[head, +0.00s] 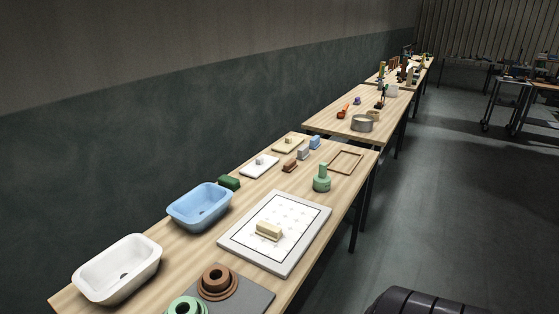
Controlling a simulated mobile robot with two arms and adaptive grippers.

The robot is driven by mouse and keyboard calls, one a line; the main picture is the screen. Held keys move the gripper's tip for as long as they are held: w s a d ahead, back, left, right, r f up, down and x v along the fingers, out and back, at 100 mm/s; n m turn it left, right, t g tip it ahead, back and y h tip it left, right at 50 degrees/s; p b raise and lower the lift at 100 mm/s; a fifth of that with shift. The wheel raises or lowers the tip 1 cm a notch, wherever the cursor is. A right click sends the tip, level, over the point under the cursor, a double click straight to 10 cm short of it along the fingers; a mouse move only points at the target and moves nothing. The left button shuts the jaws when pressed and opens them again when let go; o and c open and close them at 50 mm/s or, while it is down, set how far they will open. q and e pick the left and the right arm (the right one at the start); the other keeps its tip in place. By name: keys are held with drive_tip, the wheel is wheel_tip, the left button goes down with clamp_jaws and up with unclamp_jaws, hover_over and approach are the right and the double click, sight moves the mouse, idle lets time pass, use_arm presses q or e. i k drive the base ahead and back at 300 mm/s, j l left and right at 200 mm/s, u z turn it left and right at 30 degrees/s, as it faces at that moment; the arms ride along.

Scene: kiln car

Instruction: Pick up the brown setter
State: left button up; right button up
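Two brown things could be the setter, and I cannot tell which it is. One is a brown stepped ring (217,281) with a hole in its top, on a grey slab at the near end of the closest table. The other is a small brown block (290,166) farther along the same table, beside a grey block (303,153) and a blue block (315,142). A green ring (184,308) stands close to the brown ring, cut by the bottom edge of the picture. Neither of my grippers shows in the head view.
The near table (150,229) also holds a white basin (118,268), a blue basin (200,207), a patterned board (277,250) with a cream block (268,231), and a green bottle-like piece (321,180). A wall runs along its left. Open floor (440,190) lies right.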

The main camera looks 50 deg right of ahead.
sight(290, 165)
drive_tip(key=z, duration=1.75)
drive_tip(key=u, duration=0.6)
drive_tip(key=i+l+u, duration=0.15)
drive_tip(key=l+u, duration=0.2)
drive_tip(key=i+l+u, duration=0.1)
drive_tip(key=l+u, duration=0.2)
drive_tip(key=l, duration=0.15)
drive_tip(key=l+u, duration=0.35)
drive_tip(key=i+l, duration=0.05)
drive_tip(key=l, duration=0.05)
